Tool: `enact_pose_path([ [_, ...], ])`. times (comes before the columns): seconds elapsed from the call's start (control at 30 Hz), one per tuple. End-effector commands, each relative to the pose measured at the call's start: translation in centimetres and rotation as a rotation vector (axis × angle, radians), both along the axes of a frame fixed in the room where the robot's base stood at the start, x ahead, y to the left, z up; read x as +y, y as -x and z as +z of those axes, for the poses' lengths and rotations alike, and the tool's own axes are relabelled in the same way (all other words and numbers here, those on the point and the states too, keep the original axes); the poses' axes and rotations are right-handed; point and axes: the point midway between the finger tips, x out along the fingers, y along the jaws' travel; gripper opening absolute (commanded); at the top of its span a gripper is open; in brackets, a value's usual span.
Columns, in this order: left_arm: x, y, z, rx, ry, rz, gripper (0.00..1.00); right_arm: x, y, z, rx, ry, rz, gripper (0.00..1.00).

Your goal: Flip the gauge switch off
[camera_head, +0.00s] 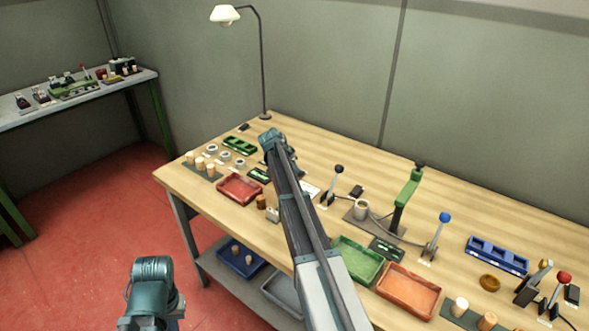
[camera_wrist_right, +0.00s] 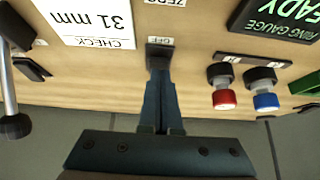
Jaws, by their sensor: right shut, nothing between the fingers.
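In the right wrist view a small black switch (camera_wrist_right: 160,54) sits on the wooden bench beside an OFF label (camera_wrist_right: 160,41). My right gripper (camera_wrist_right: 159,74) is shut and empty. Its fingertips are at the switch and appear to touch it, covering part of it; which way the switch is tipped I cannot tell. The dark ring gauge display (camera_wrist_right: 283,18) reads READY; it also shows in the head view (camera_head: 259,175). In the head view my right arm crosses the bench and hides the switch. My left arm shows at the bottom left; its gripper is not visible.
A white card (camera_wrist_right: 85,20) reading 31 mm CHECK lies beside the switch. A red-ended knob (camera_wrist_right: 222,98) and a blue-ended knob (camera_wrist_right: 263,100) stand close by. A black-knobbed lever (camera_head: 338,170) stands right of my arm. A red tray (camera_head: 240,189) is on its left.

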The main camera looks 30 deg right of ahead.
Motion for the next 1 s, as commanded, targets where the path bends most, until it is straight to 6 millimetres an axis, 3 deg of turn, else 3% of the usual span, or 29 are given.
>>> enact_pose_path([
  [0.23, 0.0, 0.0, -3.0, 0.000, 0.000, 0.000, 0.00, 0.6, 0.4, -1.8, -0.034, 0.085, 0.002, 0.00],
  [0.3, 0.0, 0.0, -2.3, 0.000, 0.000, 0.000, 0.00, 0.4, 0.2, -0.9, -0.037, 0.092, -0.002, 0.00],
  [1.0, 0.0, 0.0, -1.4, 0.000, 0.000, 0.000, 0.00, -0.9, -0.4, -0.2, -0.036, 0.089, -0.001, 0.00],
])
